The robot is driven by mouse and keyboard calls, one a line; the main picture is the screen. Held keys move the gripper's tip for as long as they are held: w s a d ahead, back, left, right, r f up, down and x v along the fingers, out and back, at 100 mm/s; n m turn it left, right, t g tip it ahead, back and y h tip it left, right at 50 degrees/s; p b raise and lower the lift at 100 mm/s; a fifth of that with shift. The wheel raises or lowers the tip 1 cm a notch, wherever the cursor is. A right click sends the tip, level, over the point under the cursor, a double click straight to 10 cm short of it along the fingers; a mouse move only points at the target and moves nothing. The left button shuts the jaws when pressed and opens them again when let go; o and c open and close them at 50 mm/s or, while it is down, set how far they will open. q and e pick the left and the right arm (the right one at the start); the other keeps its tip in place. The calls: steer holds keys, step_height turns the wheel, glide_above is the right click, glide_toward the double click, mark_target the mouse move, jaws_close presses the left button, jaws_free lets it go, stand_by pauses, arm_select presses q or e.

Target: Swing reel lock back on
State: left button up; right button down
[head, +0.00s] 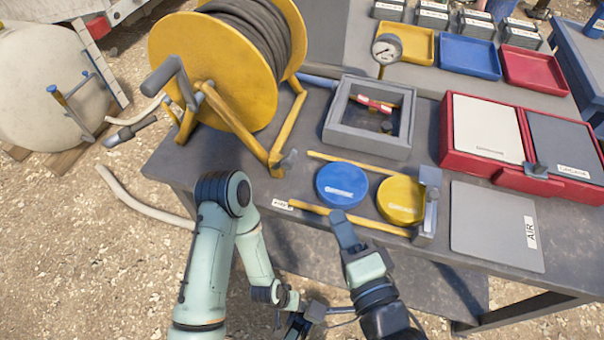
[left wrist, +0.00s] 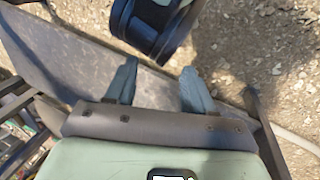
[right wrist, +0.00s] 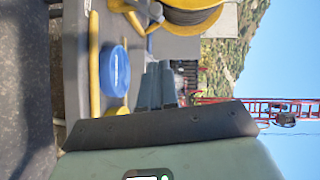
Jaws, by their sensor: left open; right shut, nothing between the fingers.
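The yellow hose reel (head: 258,82), wound with dark hose, stands on a yellow frame at the back left of the table. A grey crank-like handle (head: 168,76) is on its left side. A small grey lever piece (head: 287,160) sits at the frame's right foot; I cannot tell which part is the lock. My right gripper (head: 342,218) is shut and empty, just in front of the blue disc (head: 341,185). The right wrist view shows its fingers together (right wrist: 158,78), with the reel (right wrist: 190,18) beyond. My left gripper (left wrist: 158,88) is open and empty, low at the table's front.
A yellow disc (head: 401,200) lies beside the blue one, between two yellow bars (head: 350,221). A grey square frame (head: 368,142) and a red case (head: 482,176) stand behind and right. A grey AIR plate (head: 490,228) lies at right. A gauge (head: 386,50) stands at the back.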

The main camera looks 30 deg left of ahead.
arm_select(q)
steer(key=s+d+r+g+p, duration=0.2)
steer(key=s+r+p, duration=0.3)
steer(key=s+r, duration=0.1)
steer(key=shift+d+h, duration=0.3)
steer(key=shift+h, duration=0.1)
arm_select(e)
steer(key=s+a+x, duration=0.1)
steer(key=s+x, duration=0.1)
steer(key=x, duration=1)
steer(key=shift+a+f, duration=0.25)
steer(key=shift+a, duration=0.3)
arm_select(q)
steer(key=shift+s+r, duration=0.1)
steer(key=shift+s, duration=0.05)
arm_select(e)
steer(key=shift+w, duration=0.1)
